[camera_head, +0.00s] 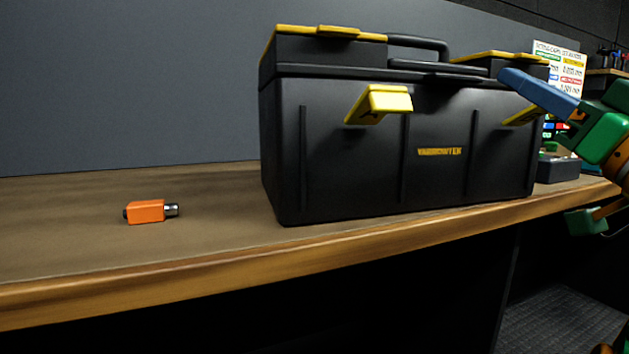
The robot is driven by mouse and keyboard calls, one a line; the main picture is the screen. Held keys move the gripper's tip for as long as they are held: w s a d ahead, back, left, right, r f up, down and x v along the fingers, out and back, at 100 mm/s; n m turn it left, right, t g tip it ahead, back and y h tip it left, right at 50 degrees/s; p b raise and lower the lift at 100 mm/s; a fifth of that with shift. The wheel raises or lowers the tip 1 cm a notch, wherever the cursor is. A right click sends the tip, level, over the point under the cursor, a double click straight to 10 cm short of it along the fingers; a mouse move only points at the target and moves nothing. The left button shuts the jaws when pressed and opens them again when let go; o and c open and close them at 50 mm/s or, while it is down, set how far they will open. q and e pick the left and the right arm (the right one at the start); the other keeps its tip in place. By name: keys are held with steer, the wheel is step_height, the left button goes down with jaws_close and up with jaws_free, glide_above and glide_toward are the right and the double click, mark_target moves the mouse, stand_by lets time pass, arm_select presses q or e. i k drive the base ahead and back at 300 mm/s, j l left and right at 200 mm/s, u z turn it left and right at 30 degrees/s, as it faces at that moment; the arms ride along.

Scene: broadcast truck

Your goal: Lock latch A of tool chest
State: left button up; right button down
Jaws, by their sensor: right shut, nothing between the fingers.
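The black tool chest (355,160) stands on the wooden bench with its lid down. Latch A (379,102), a yellow flap marked "A", is on the left part of its front and sticks outward from the face, tilted down. A second yellow latch (522,116) on the right part of the front also sticks out. My right gripper (508,77) has blue fingers, shut and empty. It shows in front of the chest's upper right corner, just above the second latch and well to the right of latch A. I cannot tell whether it touches the chest. My left gripper is out of view.
An orange device with a metal tip (147,211) lies on the bench (70,235) left of the chest. The bench between them is clear. A dark box (558,168) and a printed sign (570,66) are behind at the right. A grey wall (130,80) backs the bench.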

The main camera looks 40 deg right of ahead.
mark_target(376, 101)
steer(key=k+j, duration=0.25)
steer(key=k, duration=0.2)
steer(key=k+j, duration=0.25)
steer(key=k, duration=0.2)
